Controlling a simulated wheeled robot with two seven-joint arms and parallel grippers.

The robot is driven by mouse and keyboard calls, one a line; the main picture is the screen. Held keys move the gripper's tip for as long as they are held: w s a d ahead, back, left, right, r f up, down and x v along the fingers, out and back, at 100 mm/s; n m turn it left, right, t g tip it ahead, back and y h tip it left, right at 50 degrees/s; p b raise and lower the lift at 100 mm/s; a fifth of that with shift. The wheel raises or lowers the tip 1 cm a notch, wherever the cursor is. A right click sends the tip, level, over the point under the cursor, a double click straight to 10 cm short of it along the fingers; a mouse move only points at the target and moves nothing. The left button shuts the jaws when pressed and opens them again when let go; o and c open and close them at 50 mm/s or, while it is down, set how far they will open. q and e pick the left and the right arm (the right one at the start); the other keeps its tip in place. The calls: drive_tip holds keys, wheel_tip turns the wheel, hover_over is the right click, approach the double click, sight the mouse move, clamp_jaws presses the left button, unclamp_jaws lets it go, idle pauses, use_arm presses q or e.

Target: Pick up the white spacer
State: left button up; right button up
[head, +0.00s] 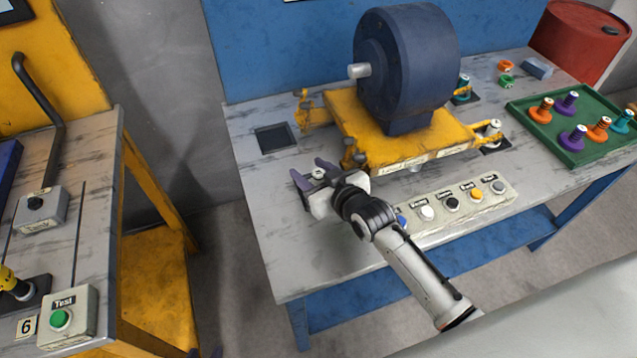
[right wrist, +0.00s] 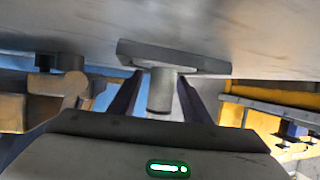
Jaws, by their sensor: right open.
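The white spacer (right wrist: 161,92), a short pale cylinder, shows in the right wrist view between my right gripper's two dark fingers. Its end meets a flat dark grey plate (right wrist: 175,56) against the tabletop. In the head view, a small pale top of it (head: 318,173) shows between the fingers. My right gripper (head: 314,174) is open around the spacer, at the near-left part of the workbench; finger contact cannot be made out.
The dark blue motor (head: 410,65) on its yellow base (head: 400,150) stands just behind my right gripper. A button panel (head: 460,208) lies to the right. A green tray (head: 575,145) holds several coloured parts. The workbench's (head: 270,220) near-left corner is clear.

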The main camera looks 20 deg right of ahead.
clamp_jaws()
use_arm(q)
drive_tip(key=shift+w+r, duration=0.15)
use_arm(e)
drive_tip(key=shift+r, duration=0.15)
